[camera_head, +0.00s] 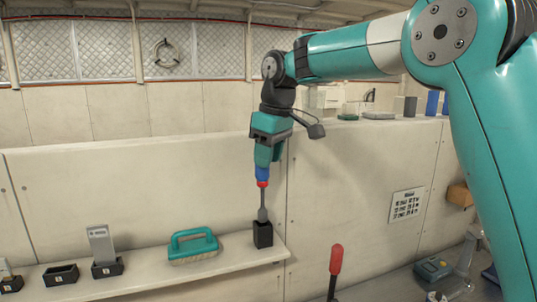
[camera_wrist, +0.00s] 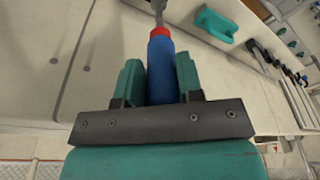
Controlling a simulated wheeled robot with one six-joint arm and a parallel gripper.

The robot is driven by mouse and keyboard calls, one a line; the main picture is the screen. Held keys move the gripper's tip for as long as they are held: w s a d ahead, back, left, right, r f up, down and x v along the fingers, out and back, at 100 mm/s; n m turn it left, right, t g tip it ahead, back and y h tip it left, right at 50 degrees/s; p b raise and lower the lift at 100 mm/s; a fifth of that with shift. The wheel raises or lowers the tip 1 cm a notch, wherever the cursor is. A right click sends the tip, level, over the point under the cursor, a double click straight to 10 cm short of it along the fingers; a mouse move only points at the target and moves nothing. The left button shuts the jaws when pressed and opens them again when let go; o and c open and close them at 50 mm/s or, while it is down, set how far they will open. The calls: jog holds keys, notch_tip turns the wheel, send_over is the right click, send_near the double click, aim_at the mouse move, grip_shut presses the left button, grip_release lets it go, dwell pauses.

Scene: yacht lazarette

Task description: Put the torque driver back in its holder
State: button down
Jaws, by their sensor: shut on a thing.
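The torque driver (camera_head: 262,174) has a blue handle, a red collar and a grey shaft, and hangs upright, tip down. My gripper (camera_head: 265,158) is shut on its handle; in the wrist view my gripper's teal fingers (camera_wrist: 160,80) lie on both sides of the blue driver handle (camera_wrist: 161,60). A black square holder (camera_head: 263,236) stands at the right end of the shelf, directly below the driver. The shaft's thick grey lower end meets the holder's top edge in the picture. I cannot tell whether the tip is inside the opening or just above or behind it.
The shelf (camera_head: 150,271) carries a teal-handled brush (camera_head: 193,246) left of the holder, which also shows in the wrist view (camera_wrist: 215,25). Further left are black bins (camera_head: 60,275) and a grey piece (camera_head: 101,243). A red-handled lever (camera_head: 336,259) rises right of the shelf.

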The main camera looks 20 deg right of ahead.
jog(key=shift+f+b, duration=2.45)
jog(key=shift+f, duration=0.6)
dwell(0.4)
jog(key=c, duration=0.7)
grip_release()
jog(key=r+p, duration=0.3)
jog(key=r, duration=0.2)
jog(key=s+d+r+p, duration=0.1)
jog(key=r+p, duration=0.2)
jog(key=r, duration=0.3)
jog(key=s+d+r+p, duration=0.1)
jog(key=r+p, duration=0.2)
jog(key=r, duration=0.3)
jog(key=shift+s+r, duration=0.1)
jog(key=shift+s, duration=0.15)
